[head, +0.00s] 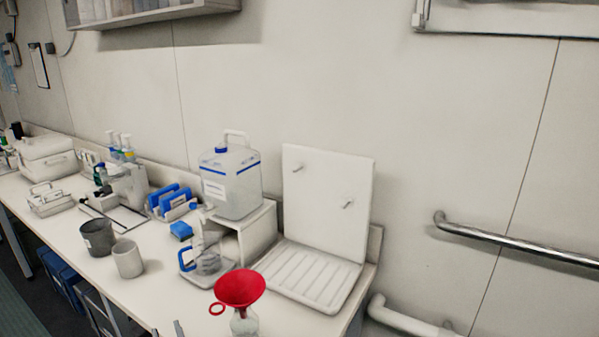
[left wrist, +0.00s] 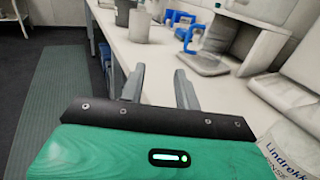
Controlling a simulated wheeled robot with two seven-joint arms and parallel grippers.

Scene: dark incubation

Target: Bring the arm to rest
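My left gripper (head: 167,329) shows only as two grey fingertips at the bottom edge of the head view, by the bench's front edge. In the left wrist view, the left gripper (left wrist: 159,86) has its two fingers apart with nothing between them. It is in front of the bench (left wrist: 160,62), apart from the things on it. The rest of the left arm is out of the head view. My right gripper is in neither view.
A red funnel (head: 240,287) sits in a clear glass vessel (head: 244,323) near the bench's front, right of the gripper. A grey cup (head: 97,238) and white cup (head: 128,259) stand further left. A white drying rack (head: 325,195) stands at the right end. The floor (left wrist: 62,80) beside the bench is clear.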

